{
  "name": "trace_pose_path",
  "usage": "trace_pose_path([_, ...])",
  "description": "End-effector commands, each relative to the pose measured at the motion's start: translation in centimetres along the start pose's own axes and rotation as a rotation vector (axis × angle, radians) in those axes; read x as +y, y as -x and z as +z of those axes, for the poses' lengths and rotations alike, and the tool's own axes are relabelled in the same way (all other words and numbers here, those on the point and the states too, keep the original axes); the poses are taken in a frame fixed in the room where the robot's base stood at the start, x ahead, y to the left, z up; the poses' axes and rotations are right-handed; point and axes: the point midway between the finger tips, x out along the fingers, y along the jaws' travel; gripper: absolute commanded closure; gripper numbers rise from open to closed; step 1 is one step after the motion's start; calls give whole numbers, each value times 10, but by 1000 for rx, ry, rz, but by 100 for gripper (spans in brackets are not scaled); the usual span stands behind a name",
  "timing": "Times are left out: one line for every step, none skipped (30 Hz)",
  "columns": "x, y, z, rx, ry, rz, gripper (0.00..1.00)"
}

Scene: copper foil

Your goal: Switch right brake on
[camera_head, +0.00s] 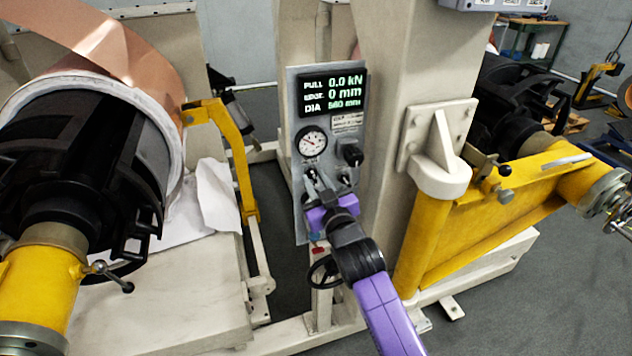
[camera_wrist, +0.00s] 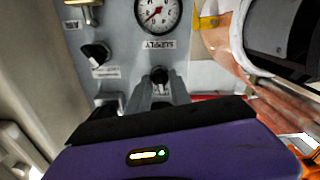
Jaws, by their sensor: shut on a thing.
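A grey control panel (camera_head: 301,90) on the cream machine column carries a round gauge and small switches. My purple-and-black gripper (camera_head: 313,178) reaches up to the panel's lower left part, below the gauge. In the wrist view, my gripper's grey fingers (camera_wrist: 159,95) are closed on a small black switch (camera_wrist: 159,75) under the gauge. Its lever is mostly hidden between the fingers, so its position does not show. Another switch (camera_head: 345,178) sits to the right of my fingers in the head view. The labels are too small to read for which brake each serves.
A black rotary knob (camera_head: 350,153) sits beside the gauge (camera_head: 312,142). A lit display (camera_head: 332,92) reads 0.0 kN and 0 mm. A copper roll (camera_head: 140,75) stands left, with a yellow arm (camera_head: 235,145) near the panel. A handwheel (camera_head: 323,271) is below my gripper.

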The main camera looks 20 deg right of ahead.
Motion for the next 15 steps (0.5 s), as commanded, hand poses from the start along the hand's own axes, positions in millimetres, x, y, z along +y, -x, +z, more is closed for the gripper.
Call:
trace_pose_path([0,0,1,-2,39,0,100])
trace_pose_path([0,0,1,-2,62,0,100])
trace_pose_path([0,0,1,-2,92,0,100])
trace_pose_path([0,0,1,-2,114,0,100])
trace_pose_path([0,0,1,-2,135,0,100])
trace_pose_path([0,0,1,-3,160,0,100])
trace_pose_path([0,0,1,-3,180,0,100])
trace_pose_path([0,0,1,-3,196,-1,100])
trace_pose_path([0,0,1,-3,218,-1,100])
trace_pose_path([0,0,1,-3,232,0,100])
trace_pose_path([0,0,1,-3,246,0,100])
trace_pose_path([0,0,1,-3,262,0,100])
trace_pose_path([0,0,2,-3,273,0,100])
trace_pose_path([0,0,2,-3,283,-1,100])
trace_pose_path([0,0,2,-3,294,-1,100])
